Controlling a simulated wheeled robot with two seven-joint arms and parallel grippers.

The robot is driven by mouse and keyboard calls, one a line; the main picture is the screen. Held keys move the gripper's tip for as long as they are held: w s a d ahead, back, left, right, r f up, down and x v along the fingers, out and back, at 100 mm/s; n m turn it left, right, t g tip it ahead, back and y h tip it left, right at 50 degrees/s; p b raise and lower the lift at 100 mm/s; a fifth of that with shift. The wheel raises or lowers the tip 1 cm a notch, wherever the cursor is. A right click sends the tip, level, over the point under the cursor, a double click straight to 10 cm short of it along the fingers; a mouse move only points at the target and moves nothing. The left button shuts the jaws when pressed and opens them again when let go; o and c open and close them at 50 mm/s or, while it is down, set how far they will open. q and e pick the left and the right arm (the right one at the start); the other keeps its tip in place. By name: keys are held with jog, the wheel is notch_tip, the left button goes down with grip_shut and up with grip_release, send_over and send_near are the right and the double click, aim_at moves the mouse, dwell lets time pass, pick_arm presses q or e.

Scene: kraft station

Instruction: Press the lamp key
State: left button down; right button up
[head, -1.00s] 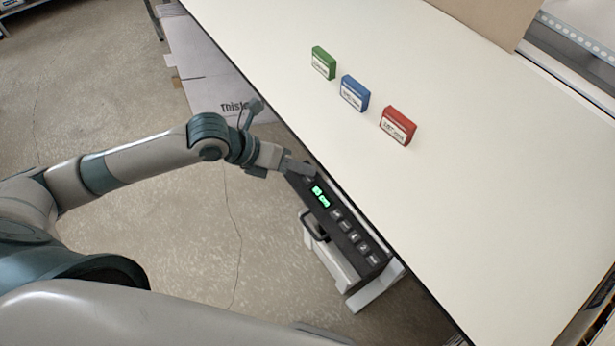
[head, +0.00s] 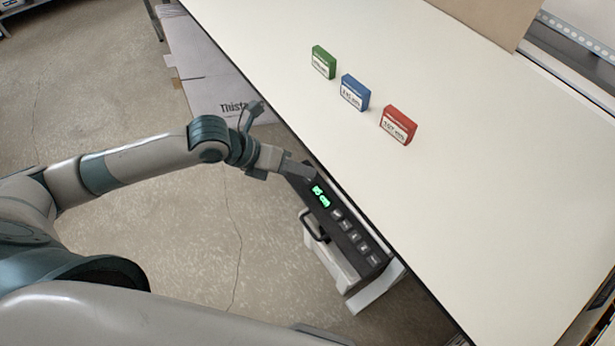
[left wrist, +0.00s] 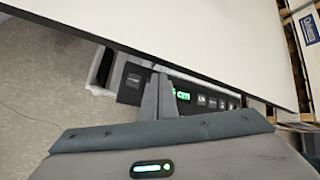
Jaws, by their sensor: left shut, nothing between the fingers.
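A dark control panel (head: 347,221) with a green lit display (head: 321,196) and a row of small keys hangs at the table's front edge. I cannot read which key is the lamp key. My left gripper (head: 306,172) is shut and empty, its fingertips at the panel's far-left end, beside the display. In the left wrist view the shut fingers (left wrist: 158,97) stand in front of the panel (left wrist: 210,98) and hide part of it and of the display. I cannot tell whether the fingertips touch a key. My right gripper is not in view.
The white table (head: 440,190) carries a green block (head: 323,62), a blue block (head: 354,93) and a red block (head: 398,125), all labelled, well away from the gripper. A white box (head: 215,95) stands under the table. A grey drawer unit with a black handle (head: 311,225) is below the panel.

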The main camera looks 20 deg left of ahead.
aim_at(303, 181)
pick_arm(q)
jog(key=shift+f+b, duration=0.3)
jog(key=shift+f, duration=0.1)
dwell(0.6)
jog(key=shift+r+p, duration=0.65)
jog(key=shift+r, duration=0.2)
notch_tip(303, 181, up, 6)
jog(key=p, duration=0.4)
jog(key=shift+p, duration=0.3)
dwell(0.4)
